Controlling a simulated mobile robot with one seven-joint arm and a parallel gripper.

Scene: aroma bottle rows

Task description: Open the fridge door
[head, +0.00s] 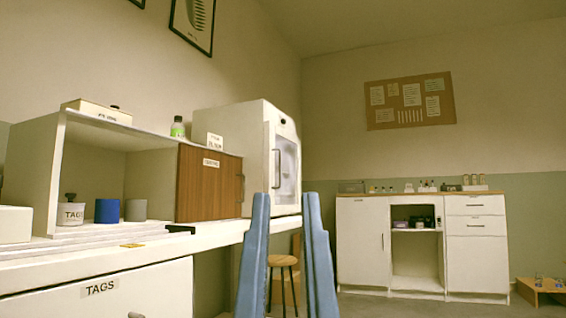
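The fridge (232,140) appears to be the white box-shaped unit on the counter, left of the picture's middle. Its door (269,190) faces right, has a glass pane and looks shut. A dark vertical handle (277,168) is on the door's near side. Two pale blue upright bars in the foreground look like the fingers of my gripper (286,197). They stand apart with nothing held between them. Their tips show below the handle in the picture and look much nearer to the camera, apart from the fridge. The lower ends are cut off.
The white counter (150,253) runs along the left, with an open shelf unit (36,165) and a wooden cabinet door (208,184) beside the fridge. A wooden stool (283,261) stands behind the bars. A white cabinet (361,240) stands at the far wall, with open floor before it.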

